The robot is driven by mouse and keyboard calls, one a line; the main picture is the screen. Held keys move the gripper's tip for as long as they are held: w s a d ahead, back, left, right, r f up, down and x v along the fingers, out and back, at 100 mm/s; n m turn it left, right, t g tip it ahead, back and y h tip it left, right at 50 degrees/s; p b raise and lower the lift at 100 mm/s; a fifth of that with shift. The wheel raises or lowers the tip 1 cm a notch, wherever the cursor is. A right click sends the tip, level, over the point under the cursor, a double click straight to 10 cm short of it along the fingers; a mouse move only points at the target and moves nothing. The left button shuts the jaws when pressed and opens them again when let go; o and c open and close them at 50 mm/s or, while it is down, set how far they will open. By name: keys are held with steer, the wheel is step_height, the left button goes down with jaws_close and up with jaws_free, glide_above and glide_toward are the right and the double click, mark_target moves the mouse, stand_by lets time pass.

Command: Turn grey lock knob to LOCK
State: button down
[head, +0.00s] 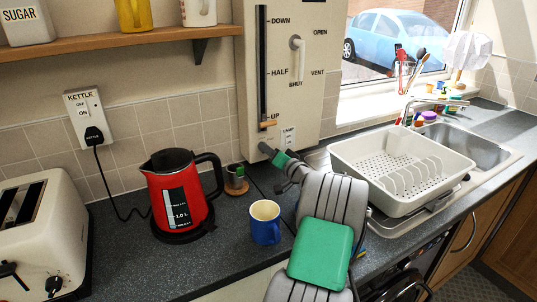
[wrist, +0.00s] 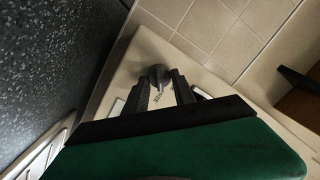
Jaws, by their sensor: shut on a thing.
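The grey lock knob (head: 265,148) is at the lower left corner of the cream wall panel (head: 305,95), mostly covered by my gripper. My gripper (head: 274,154) reaches up to it from the lower right. In the wrist view, my gripper's two dark fingers (wrist: 163,88) stand on either side of the rounded grey knob (wrist: 152,74) and are closed on it. Small dark lettering shows between the fingers but is too small to read. The knob's pointing direction cannot be told.
The panel also has a slider (head: 267,124) near UP, a white handle (head: 297,43) and a lamp switch (head: 288,137). A blue mug (head: 265,222), a small pot (head: 236,180) and a red kettle (head: 179,193) stand left of my arm. A dish rack (head: 385,190) stands right.

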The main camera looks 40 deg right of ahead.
steer(key=n+b, duration=0.1)
steer(key=b, duration=0.2)
steer(key=n+b, duration=0.2)
steer(key=shift+f+b, duration=0.4)
steer(key=n+b, duration=0.3)
steer(key=b, duration=0.3)
steer(key=shift+a+g, duration=0.1)
steer(key=shift+g, duration=0.2)
steer(key=shift+a+r+n+g+h+b, duration=0.1)
steer(key=shift+r+n+g+h+b, duration=0.1)
steer(key=shift+n+b, duration=1.2)
steer(key=shift+r+n+g+h+b, duration=0.15)
steer(key=shift+n+b, duration=0.75)
steer(key=shift+b, duration=0.95)
steer(key=shift+r, duration=0.15)
steer(key=c, duration=1)
jaws_free()
steer(key=shift+c, duration=0.2)
steer(key=shift+r, duration=0.15)
